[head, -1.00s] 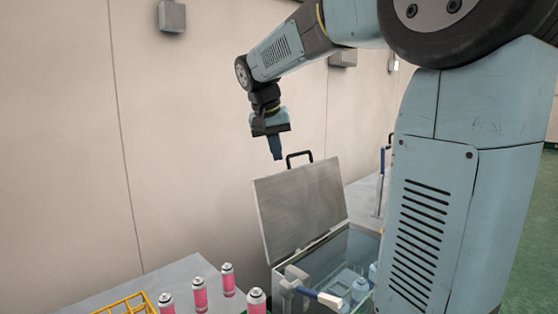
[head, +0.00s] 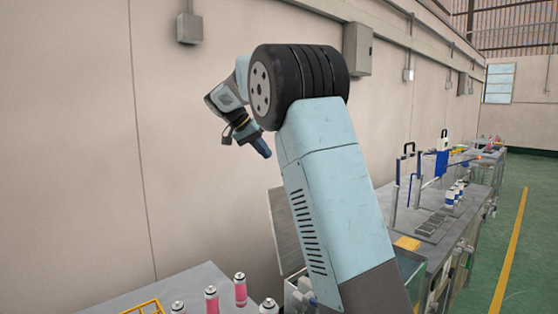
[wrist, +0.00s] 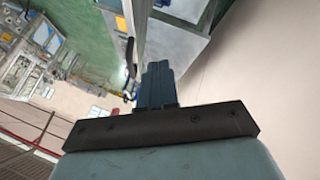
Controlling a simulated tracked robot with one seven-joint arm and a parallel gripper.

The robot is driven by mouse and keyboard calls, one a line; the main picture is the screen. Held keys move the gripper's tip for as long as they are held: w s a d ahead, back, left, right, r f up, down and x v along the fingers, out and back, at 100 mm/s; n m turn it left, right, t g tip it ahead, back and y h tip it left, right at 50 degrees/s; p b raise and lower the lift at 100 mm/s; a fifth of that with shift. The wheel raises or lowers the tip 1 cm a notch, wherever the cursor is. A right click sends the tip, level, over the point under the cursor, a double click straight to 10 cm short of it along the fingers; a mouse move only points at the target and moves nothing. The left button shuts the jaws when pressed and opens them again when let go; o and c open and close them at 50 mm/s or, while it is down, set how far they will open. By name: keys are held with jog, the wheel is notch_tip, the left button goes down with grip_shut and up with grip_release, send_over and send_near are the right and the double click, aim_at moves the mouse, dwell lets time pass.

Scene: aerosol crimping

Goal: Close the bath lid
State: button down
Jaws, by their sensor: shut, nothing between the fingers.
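The bath lid (head: 285,236) is a grey metal panel standing open, steeply raised at the back of the bath (head: 412,268). My arm hides much of the lid and bath, and the lid's handle is hidden in the head view. My gripper (head: 263,149) is shut and empty, above the lid and pointing down to the right. In the wrist view the shut blue fingers (wrist: 156,75) lie close to a pale upright edge, apparently the lid's, with a dark handle-like bar (wrist: 130,52) beside it. I cannot tell whether they touch.
Pink cans (head: 240,289) and a yellow rack (head: 145,307) stand on the table at the front left. A long bench (head: 440,215) with blue-handled presses and bottles runs off to the right. The wall is close behind my arm.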

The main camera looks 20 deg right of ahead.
jog(key=s+d+f, duration=0.2)
jog(key=d+f, duration=0.4)
jog(key=d, duration=0.3)
jog(key=shift+f, duration=0.2)
dwell(0.3)
